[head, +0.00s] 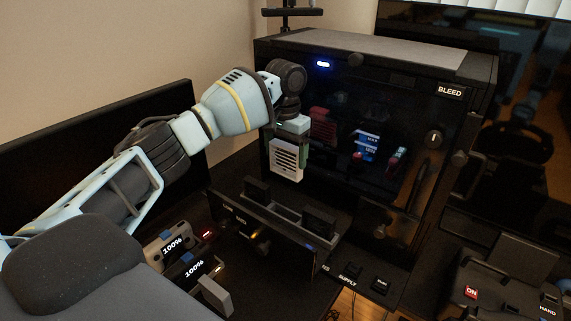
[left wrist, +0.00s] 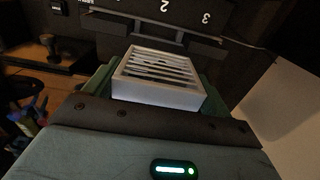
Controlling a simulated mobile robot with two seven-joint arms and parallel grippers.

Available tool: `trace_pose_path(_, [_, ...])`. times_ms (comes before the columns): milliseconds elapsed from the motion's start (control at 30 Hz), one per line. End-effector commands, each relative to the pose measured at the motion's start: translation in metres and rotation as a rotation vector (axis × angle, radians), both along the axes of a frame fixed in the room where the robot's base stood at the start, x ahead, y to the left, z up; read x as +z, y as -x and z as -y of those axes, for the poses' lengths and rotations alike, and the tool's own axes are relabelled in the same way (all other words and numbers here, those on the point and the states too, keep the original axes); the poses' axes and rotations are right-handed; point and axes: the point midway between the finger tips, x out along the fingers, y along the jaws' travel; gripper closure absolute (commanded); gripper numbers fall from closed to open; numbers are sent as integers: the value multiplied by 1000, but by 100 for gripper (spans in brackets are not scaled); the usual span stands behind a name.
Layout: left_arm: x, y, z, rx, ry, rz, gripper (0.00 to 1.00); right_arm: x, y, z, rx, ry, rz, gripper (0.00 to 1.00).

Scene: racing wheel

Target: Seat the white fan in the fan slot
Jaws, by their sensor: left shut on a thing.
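The white fan (head: 287,160) is a small slatted white block, held upright in front of the black cabinet's left side in the head view. My left gripper (head: 292,132) is shut on it. In the left wrist view the fan (left wrist: 158,78) sits between the green finger pads of the left gripper (left wrist: 155,88), its slatted face showing. Below it in the head view is a black unit with a long grey-edged opening (head: 283,212) between two dark upright blocks. The fan is above this opening and apart from it. I cannot make out which opening is the fan slot. My right gripper is not in view.
The black cabinet (head: 354,60) with a lit blue light and a "BLEED" label stands behind the fan. Two devices reading "100%" (head: 172,246) lie at lower left. Switches (head: 382,284) sit at the front, and a console (head: 510,290) with an "ON" button is at lower right.

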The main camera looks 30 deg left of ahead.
Motion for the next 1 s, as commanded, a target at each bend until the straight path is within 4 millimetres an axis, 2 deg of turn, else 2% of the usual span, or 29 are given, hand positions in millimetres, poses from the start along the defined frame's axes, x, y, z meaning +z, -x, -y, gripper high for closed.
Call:
trace_pose_path(33, [-19, 2, 0, 0, -3, -8, 46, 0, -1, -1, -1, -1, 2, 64])
trace_pose_path(100, [-40, 1, -1, 1, -2, -10, 46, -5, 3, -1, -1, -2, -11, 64])
trace_pose_path(200, [-60, 1, -1, -1, -2, -12, 46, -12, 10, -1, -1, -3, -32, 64])
trace_pose_path(300, [-70, 1, 0, 0, -2, -9, 46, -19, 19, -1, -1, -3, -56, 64])
trace_pose_path(467, [-70, 0, 0, 1, 0, -2, 46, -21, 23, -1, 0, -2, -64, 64])
trace_pose_path(933, [-65, 3, 0, 0, 2, 2, 46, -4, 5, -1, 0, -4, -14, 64])
trace_pose_path(1000, [-72, 3, 0, 0, 2, -2, 46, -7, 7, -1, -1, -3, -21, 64])
